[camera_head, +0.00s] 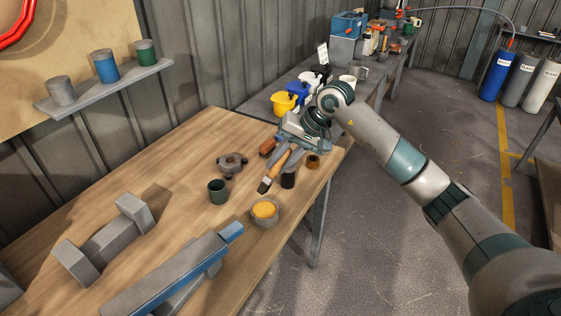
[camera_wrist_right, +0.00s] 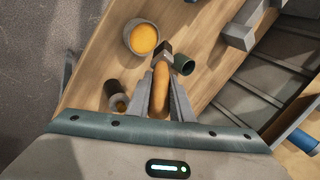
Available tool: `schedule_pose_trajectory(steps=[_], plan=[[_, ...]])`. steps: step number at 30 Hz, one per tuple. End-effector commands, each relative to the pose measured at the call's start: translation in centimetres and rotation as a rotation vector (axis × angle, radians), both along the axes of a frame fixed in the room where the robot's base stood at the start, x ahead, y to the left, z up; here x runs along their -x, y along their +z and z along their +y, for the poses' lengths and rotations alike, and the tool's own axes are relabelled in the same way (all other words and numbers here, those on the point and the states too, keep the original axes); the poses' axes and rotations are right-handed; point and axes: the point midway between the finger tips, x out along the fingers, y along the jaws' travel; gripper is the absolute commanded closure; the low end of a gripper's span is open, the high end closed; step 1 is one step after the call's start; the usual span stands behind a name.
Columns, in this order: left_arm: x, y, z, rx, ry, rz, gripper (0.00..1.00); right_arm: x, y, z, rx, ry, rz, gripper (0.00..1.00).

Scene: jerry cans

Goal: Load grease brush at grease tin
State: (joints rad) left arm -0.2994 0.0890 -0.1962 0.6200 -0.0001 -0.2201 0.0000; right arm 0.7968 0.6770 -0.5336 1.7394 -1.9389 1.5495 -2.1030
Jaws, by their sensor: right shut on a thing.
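My right gripper (camera_head: 284,157) is shut on the wooden handle of the grease brush (camera_head: 277,170), above the far right part of the workbench. The brush slants down to the lower left, with its dark bristles at the free end. In the right wrist view the brush (camera_wrist_right: 160,95) sticks out between the fingers (camera_wrist_right: 160,88). The grease tin (camera_head: 265,222) is a round grey tin with orange-yellow grease in it, near the bench's right edge. It also shows in the right wrist view (camera_wrist_right: 128,44). The bristles are beside the tin, apart from the grease. My left gripper is not in view.
A dark green cup (camera_head: 217,192) stands left of the brush. A grey round part (camera_head: 232,164) lies behind. A blue-and-grey bar (camera_head: 165,276) and a grey block piece (camera_head: 105,240) occupy the near bench.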

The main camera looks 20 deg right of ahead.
Motion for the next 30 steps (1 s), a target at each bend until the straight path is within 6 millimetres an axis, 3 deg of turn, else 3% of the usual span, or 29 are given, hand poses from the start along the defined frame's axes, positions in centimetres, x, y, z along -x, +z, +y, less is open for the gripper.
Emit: schedule_pose_trajectory(steps=[10,21,30], plan=[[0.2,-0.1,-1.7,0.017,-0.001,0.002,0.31,0.0,-1.8,0.0,-0.001,-0.001,0.002,1.0],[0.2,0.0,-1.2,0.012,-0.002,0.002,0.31,0.0,-4.9,0.0,-0.001,0.0,0.001,1.0],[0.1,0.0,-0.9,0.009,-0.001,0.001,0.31,0.0,-5.9,0.0,0.0,0.0,0.0,1.0]])
